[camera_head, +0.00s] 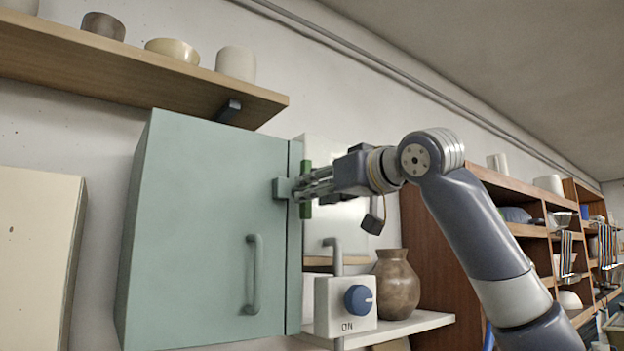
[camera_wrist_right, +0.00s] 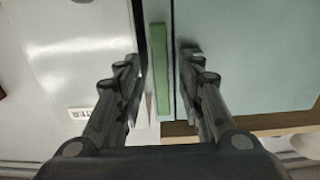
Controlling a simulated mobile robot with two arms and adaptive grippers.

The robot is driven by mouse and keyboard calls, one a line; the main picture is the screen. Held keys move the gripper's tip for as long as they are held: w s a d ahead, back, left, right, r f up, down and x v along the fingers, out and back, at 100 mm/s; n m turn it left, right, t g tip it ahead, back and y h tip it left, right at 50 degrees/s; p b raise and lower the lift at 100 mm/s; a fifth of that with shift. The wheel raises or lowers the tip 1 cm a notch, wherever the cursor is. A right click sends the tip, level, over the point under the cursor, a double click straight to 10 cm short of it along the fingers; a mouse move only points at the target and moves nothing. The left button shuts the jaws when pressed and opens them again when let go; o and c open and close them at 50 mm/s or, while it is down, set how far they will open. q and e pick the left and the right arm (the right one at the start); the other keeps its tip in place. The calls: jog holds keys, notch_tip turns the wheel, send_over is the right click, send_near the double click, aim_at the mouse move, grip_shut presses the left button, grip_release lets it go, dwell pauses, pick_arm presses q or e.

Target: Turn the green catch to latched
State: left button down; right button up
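The green catch (camera_head: 306,209) is a narrow bar standing upright at the opening edge of a pale green cabinet (camera_head: 205,230). It also shows upright in the right wrist view (camera_wrist_right: 160,75). My right gripper (camera_head: 303,187) is at the catch and hides its middle in the head view. In the wrist view the right gripper's fingers (camera_wrist_right: 160,62) are apart, one on each side of the catch, with a visible gap on both sides. My left gripper is out of view.
The cabinet door has a vertical handle (camera_head: 254,275). Below my right gripper are a switch box with a blue knob (camera_head: 359,299) marked ON and a brown vase (camera_head: 394,284) on a shelf. A wooden shelf (camera_head: 120,78) with pots hangs above.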

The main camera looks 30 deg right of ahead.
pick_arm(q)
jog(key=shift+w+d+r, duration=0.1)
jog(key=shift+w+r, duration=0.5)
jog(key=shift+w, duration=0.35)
pick_arm(e)
jog(key=shift+w+a, duration=0.1)
jog(key=shift+w, duration=0.6)
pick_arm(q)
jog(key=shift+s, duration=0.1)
pick_arm(e)
jog(key=shift+c, duration=0.2)
jog(key=shift+w, duration=0.1)
grip_shut()
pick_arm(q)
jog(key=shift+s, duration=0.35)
